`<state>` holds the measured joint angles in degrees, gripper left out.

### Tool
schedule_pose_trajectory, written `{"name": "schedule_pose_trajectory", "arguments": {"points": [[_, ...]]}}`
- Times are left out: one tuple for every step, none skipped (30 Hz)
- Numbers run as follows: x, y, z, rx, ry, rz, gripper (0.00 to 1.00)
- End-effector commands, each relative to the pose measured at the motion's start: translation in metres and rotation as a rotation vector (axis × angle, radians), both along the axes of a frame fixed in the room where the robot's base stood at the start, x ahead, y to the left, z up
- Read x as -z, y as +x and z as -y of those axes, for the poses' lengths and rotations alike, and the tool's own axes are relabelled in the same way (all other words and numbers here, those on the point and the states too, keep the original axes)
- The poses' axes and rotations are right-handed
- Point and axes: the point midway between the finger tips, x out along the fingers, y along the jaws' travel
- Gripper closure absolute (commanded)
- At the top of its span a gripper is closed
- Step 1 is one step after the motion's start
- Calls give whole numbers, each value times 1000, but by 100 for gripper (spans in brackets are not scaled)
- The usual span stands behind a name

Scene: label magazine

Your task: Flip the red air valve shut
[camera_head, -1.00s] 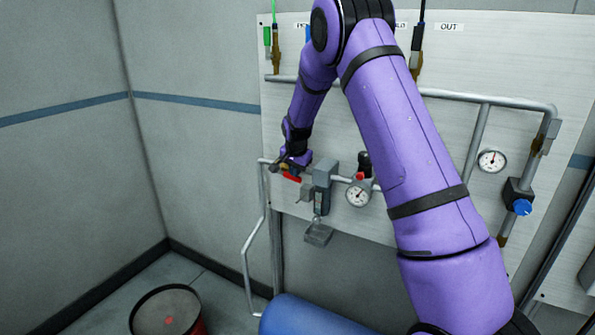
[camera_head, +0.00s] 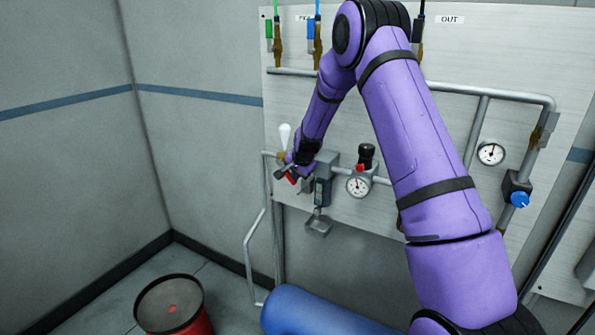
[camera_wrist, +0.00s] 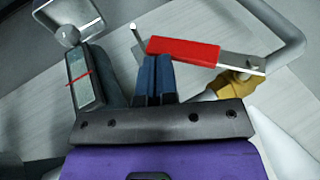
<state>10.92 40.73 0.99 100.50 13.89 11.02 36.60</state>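The red air valve handle (camera_wrist: 183,50) is a flat red lever on a metal strip, above a brass valve body (camera_wrist: 230,84) on a grey pipe. In the wrist view it lies at a slant to the pipe. My gripper (camera_wrist: 155,64) has its two dark fingers together with nothing visible between them. Their tips are at the lower edge of the lever's free end; I cannot tell if they touch it. In the head view my gripper (camera_head: 289,172) is at the panel's left, and a small piece of the red handle (camera_head: 291,178) shows there, the rest hidden.
A grey filter unit (camera_head: 322,190) and a gauge (camera_head: 358,185) sit just right of my gripper. A white bulb-shaped part (camera_head: 285,135) rises just above it. The wall to the left is clear.

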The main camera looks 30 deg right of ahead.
Motion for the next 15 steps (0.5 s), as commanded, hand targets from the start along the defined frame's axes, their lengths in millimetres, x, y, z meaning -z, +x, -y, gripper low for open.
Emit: {"name": "schedule_pose_trajectory", "arguments": {"points": [[5, 1, -1, -1, -1, -2, 100], [7, 2, -1, -1, -1, -2, 100], [10, 3, -2, -1, -1, -2, 100], [12, 4, -3, -1, 0, -1, 100], [14, 5, -4, -1, 0, -1, 100], [17, 6, -5, -2, -1, -1, 100], [19, 7, -5, -2, -1, -1, 100], [21, 8, -6, -2, -1, -1, 100], [24, 10, -7, -2, -1, -1, 100], [25, 11, -8, -1, 0, -1, 100], [27, 12, -8, -1, 0, -1, 100], [29, 13, -10, 0, 0, -1, 100], [31, 15, -11, -1, 0, -1, 100], [33, 16, -12, -1, 1, -2, 100], [35, 18, -13, -2, -1, -1, 100]]}}
